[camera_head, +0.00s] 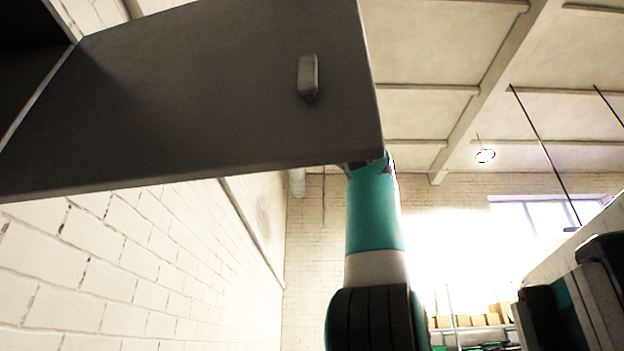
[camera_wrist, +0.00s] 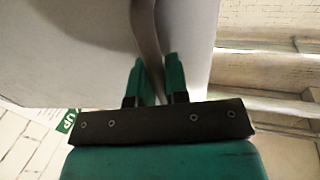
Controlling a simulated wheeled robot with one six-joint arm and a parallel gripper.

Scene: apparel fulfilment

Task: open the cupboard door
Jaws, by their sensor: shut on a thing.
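The grey cupboard door (camera_head: 200,90) stands swung out from the dark cupboard (camera_head: 25,50) at the upper left of the head view. Its small block handle (camera_head: 308,78) is on the face towards the head camera, near the free edge, with no finger on it in that view. My arm rises behind the door, which hides my gripper there. In the wrist view my gripper (camera_wrist: 160,82) has its two green fingers on either side of a thin curved strip (camera_wrist: 146,35) between pale panel surfaces. The strip seems to be part of the door; its exact part is unclear.
A white brick wall (camera_head: 110,270) runs below and behind the door on the left. Shelving with boxes (camera_head: 480,320) stands far off at the lower right. The room right of the door is open, up to the ceiling beams.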

